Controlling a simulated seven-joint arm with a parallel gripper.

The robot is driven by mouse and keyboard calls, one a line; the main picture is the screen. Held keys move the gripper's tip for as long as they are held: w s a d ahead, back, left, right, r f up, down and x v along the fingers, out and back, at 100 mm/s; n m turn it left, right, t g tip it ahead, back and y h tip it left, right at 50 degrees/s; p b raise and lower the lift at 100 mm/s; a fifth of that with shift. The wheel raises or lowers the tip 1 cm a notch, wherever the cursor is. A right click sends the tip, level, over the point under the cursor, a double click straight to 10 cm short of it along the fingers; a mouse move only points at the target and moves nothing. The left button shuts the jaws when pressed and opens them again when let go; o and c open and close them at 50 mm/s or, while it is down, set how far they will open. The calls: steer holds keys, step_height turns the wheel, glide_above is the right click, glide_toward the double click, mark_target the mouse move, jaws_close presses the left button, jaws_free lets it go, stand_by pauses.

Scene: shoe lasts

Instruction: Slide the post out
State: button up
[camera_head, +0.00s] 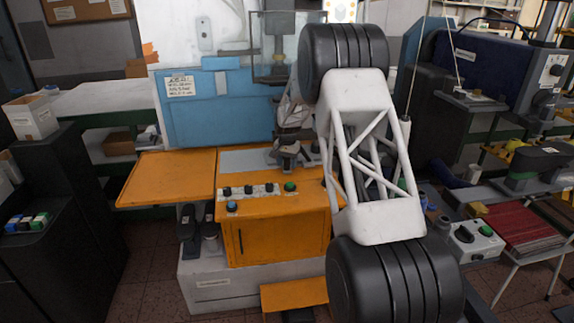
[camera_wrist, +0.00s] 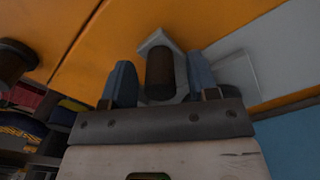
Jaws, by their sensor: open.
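The post (camera_wrist: 160,76) is a short dark brown cylinder in the wrist view. It stands out from a pale grey angular block (camera_wrist: 155,42) on the machine. My gripper (camera_wrist: 160,70) is open, with one blue-grey finger on each side of the post. A narrow gap shows between the post and each finger; I see no firm contact. In the head view my arm covers part of the work area, and I cannot make out the post there.
The orange machine (camera_head: 265,220) has a row of buttons (camera_head: 248,190) along its front panel. An orange side table (camera_head: 165,178) lies left, and a blue panel (camera_head: 215,120) stands behind it. A dark round knob (camera_wrist: 14,62) shows left in the wrist view.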

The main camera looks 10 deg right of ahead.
steer(key=shift+f, duration=0.45)
jaws_close()
steer(key=shift+a, duration=0.1)
steer(key=a, duration=1.8)
steer(key=shift+a+r, duration=0.1)
steer(key=shift+a, duration=0.05)
steer(key=shift+a, duration=0.1)
